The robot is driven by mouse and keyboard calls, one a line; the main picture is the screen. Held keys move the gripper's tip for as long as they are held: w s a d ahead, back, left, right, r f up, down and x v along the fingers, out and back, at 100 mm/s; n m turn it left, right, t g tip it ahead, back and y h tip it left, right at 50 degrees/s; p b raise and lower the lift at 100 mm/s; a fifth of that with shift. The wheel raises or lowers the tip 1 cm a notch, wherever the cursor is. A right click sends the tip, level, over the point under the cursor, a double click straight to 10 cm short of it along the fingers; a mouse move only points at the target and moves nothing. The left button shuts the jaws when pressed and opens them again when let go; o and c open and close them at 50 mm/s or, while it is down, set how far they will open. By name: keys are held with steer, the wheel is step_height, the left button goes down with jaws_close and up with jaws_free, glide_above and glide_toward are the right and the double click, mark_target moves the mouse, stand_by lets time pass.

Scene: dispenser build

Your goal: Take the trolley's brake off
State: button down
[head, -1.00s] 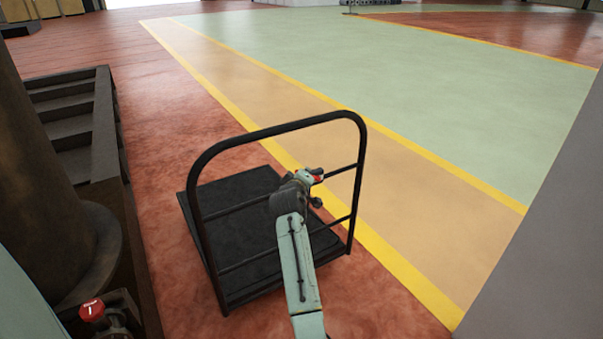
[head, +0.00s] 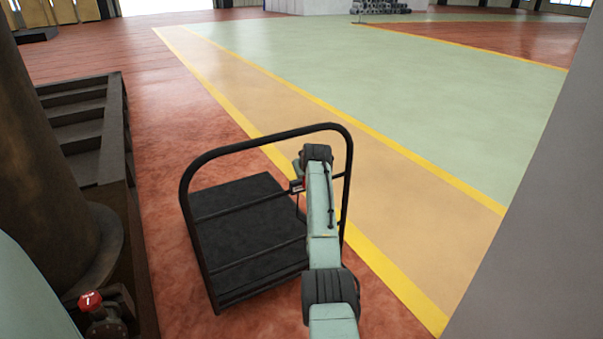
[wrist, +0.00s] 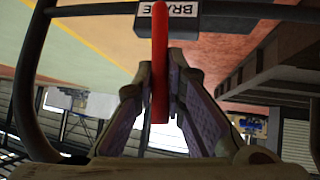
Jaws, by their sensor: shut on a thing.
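The trolley (head: 240,222) is a black flat platform with a tall black tubular handle frame, standing on the red floor in the head view. In the wrist view, a black box with a white BRAKE label (wrist: 238,9) sits on the handle's crossbar. A red brake lever (wrist: 160,50) stands out from this box towards the camera. My gripper (wrist: 161,72) is shut on the red lever, one finger on each side. In the head view my arm hides the gripper, and only a small red and white part shows beside the arm.
A dark slatted rack (head: 85,130) and a thick brown column (head: 45,150) stand left of the trolley. A red-topped fitting (head: 90,300) is at the lower left. A grey wall (head: 530,230) closes the right. Beyond the trolley, the yellow-lined floor is open.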

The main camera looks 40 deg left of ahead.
steer(key=shift+w+d+r+m+g, duration=0.1)
steer(key=shift+w+d+m+g, duration=0.25)
steer(key=shift+w+g, duration=0.3)
steer(key=c, duration=1.6)
jaws_free()
steer(key=shift+c, duration=0.2)
steer(key=v, duration=1.2)
steer(key=shift+d, duration=0.15)
